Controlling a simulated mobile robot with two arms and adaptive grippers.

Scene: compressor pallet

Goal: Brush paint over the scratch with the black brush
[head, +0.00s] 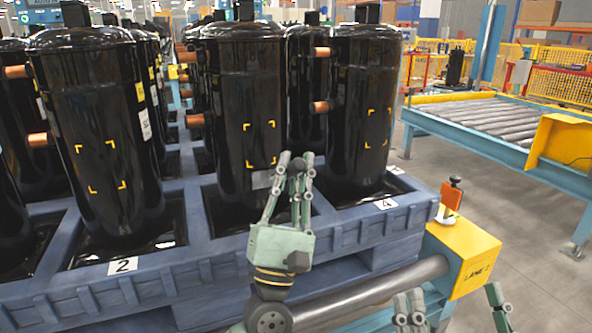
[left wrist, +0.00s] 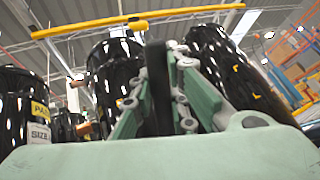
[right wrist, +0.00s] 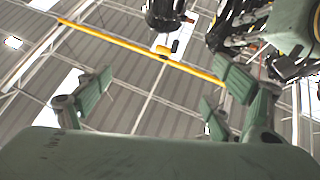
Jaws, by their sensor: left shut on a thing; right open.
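Black compressors stand in a blue pallet; yellow corner marks frame areas on the middle compressor (head: 240,75), the right compressor (head: 362,75) and the left compressor (head: 100,85). I cannot make out a scratch for certain. A small grey patch (head: 262,180) shows on the middle compressor, beside my left fingers. My left gripper (head: 296,168) is raised in front of that compressor, shut on a dark, upright thing, apparently the black brush (left wrist: 158,85), mostly hidden by the fingers. I cannot tell whether it touches the compressor. My right gripper (head: 453,304) is open and empty, low at the right.
The blue pallet's front rim (head: 200,268) lies below the left gripper. A yellow box (head: 465,255) carries an orange block with a black top (head: 452,194). A roller conveyor (head: 490,115) stands behind at right. Grey floor (head: 480,165) between them is clear.

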